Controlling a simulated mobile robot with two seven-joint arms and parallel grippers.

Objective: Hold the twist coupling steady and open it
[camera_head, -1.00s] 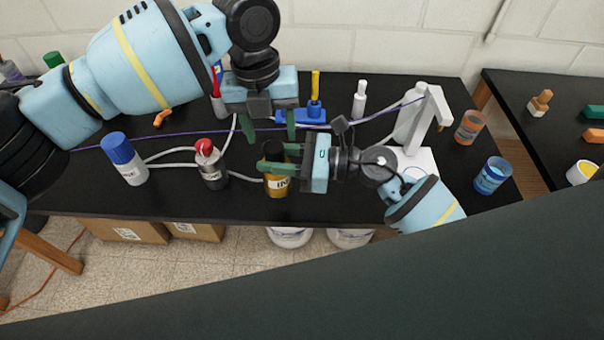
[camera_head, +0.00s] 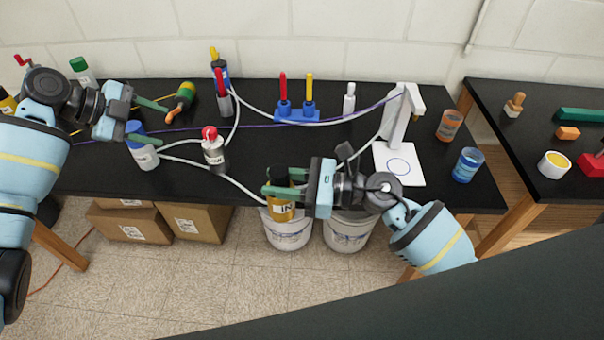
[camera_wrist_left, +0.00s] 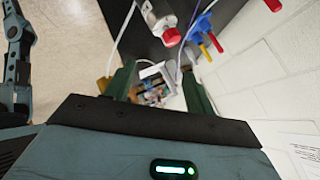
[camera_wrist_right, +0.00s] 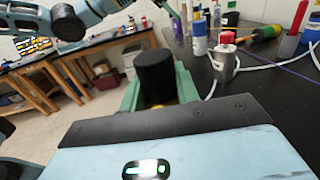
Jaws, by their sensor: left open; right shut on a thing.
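The twist coupling appears to be the gold cylinder (camera_head: 284,211) with a black cap and a white label reading "IN". My right gripper (camera_head: 272,183) is shut around its body, at the bench's front edge in the head view. In the right wrist view, the black cap (camera_wrist_right: 155,72) rises upright between the fingers, with a strip of gold below. My left gripper (camera_head: 163,122) is open and empty at the left, close to a blue-capped bottle (camera_head: 144,157). In the left wrist view, nothing is between its fingers (camera_wrist_left: 157,82).
A steel red-topped canister (camera_head: 213,153) stands between the grippers, with pale hoses beside it. A blue block with red and yellow pegs (camera_head: 297,115), a white stand (camera_head: 398,118) and a blue jar (camera_head: 467,165) are on the black bench (camera_head: 310,150). White buckets (camera_head: 348,231) stand below.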

